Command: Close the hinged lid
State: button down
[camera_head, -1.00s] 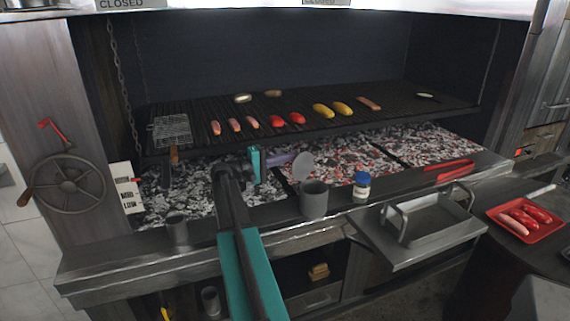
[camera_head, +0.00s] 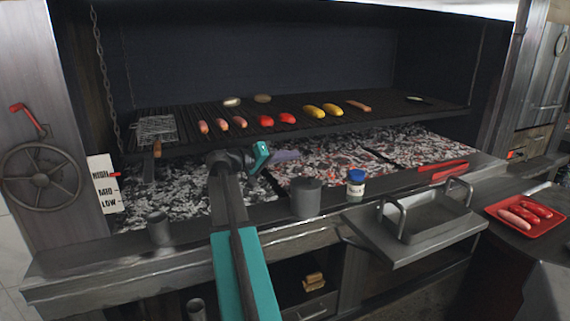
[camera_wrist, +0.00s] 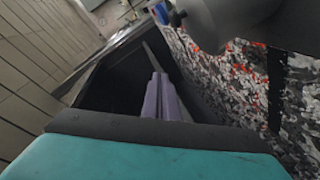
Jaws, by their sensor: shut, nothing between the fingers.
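The grey canister (camera_head: 306,198) stands upright on the grill's front ledge. Its round lid (camera_head: 306,183) no longer stands up and appears to lie flat across the top; whether it is fully seated I cannot tell. My gripper (camera_head: 296,155) is above and behind the canister, over the coals, with its purple fingers pointing right, apart from the lid as far as I can see. In the wrist view, the shut, empty fingers (camera_wrist: 157,95) point ahead, and a grey rounded body, likely the canister (camera_wrist: 222,18), is cut off at the top.
A blue-capped jar (camera_head: 356,184) stands right of the canister. Red tongs (camera_head: 443,171) and a metal tray with handles (camera_head: 428,222) are farther right. The grate (camera_head: 350,122) with food spans above the coals. A metal cup (camera_head: 159,228) stands on the left ledge.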

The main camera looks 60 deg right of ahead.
aim_at(305, 188)
jog(key=s+m+b, duration=0.1)
jog(key=b, duration=0.1)
jog(key=s+a+f+m+b, duration=0.1)
jog(key=shift+s+f+m+t+b, duration=0.1)
jog(key=shift+s+m+t+b, duration=0.2)
jog(key=shift+s+b, duration=0.05)
jog(key=shift+s+a+f+m+t+b, duration=0.1)
jog(key=shift+s+f+m+t+b, duration=0.2)
jog(key=shift+s+m+b, duration=0.5)
jog(key=s+f+m+b, duration=0.1)
jog(key=b, duration=0.1)
jog(key=s+f+m+t+b, duration=0.1)
jog(key=m+b, duration=0.1)
jog(key=b, duration=0.1)
jog(key=shift+s+a+f, duration=0.2)
jog(key=shift+a+f, duration=0.05)
jog(key=shift+a, duration=0.15)
jog(key=shift+s+a+f+b, duration=0.1)
jog(key=shift+s+f+b, duration=0.15)
jog(key=shift+b, duration=0.35)
jog(key=shift+r+p, duration=0.3)
jog(key=shift+r, duration=0.25)
notch_tip(305, 188, up, 3)
jog(key=shift+a+r+p, duration=0.1)
jog(key=shift+p, duration=0.7)
jog(key=v, duration=1)
jog(key=shift+s, duration=0.25)
